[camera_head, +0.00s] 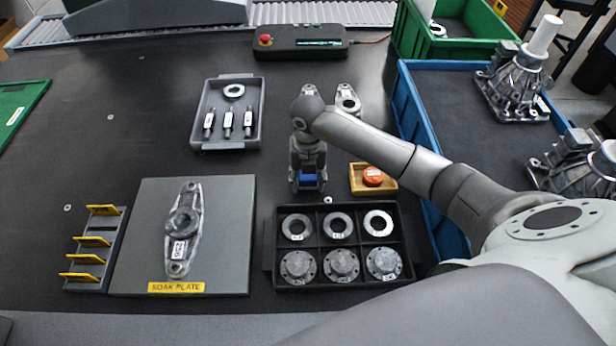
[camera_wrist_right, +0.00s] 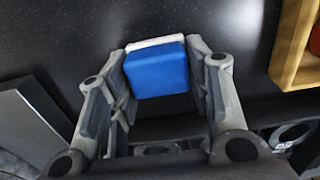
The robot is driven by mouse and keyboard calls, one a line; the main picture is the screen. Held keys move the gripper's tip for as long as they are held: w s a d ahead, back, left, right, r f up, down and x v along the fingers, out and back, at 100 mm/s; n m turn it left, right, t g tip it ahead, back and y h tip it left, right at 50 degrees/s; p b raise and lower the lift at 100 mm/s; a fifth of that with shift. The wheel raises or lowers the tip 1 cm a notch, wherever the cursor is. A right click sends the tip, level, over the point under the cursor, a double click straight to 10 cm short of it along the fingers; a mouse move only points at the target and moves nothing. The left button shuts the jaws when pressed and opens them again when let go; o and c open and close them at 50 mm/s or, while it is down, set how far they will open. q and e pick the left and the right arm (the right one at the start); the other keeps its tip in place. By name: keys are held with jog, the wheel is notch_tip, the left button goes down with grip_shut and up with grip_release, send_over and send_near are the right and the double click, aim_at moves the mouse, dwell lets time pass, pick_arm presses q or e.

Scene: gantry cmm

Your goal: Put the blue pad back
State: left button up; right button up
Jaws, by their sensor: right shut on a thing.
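The blue pad (camera_head: 308,180) is between the fingers of my right gripper (camera_head: 308,176), above the dark table in the middle of the head view. In the right wrist view the blue pad (camera_wrist_right: 158,72) is a blue block with a white layer along its far edge. My right gripper (camera_wrist_right: 160,78) is shut on it, one finger at each side. A small wooden tray (camera_head: 357,190) with a round orange-red thing (camera_head: 373,176) stands just right of the gripper. The wooden tray's edge (camera_wrist_right: 285,65) also shows in the right wrist view. My left gripper is out of view.
A black compartment tray (camera_head: 318,252) with rings and flanged parts lies just in front of the gripper. The soak plate (camera_head: 135,235) carries a metal part at left. A grey tray (camera_head: 215,143) lies behind. A blue crate (camera_head: 408,95) stands at right.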

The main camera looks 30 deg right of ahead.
aim_at(308, 178)
jog(key=o, duration=1)
jog(key=shift+f, duration=0.1)
jog(key=shift+c, duration=0.2)
notch_tip(308, 178, up, 12)
jog(key=shift+b, duration=0.4)
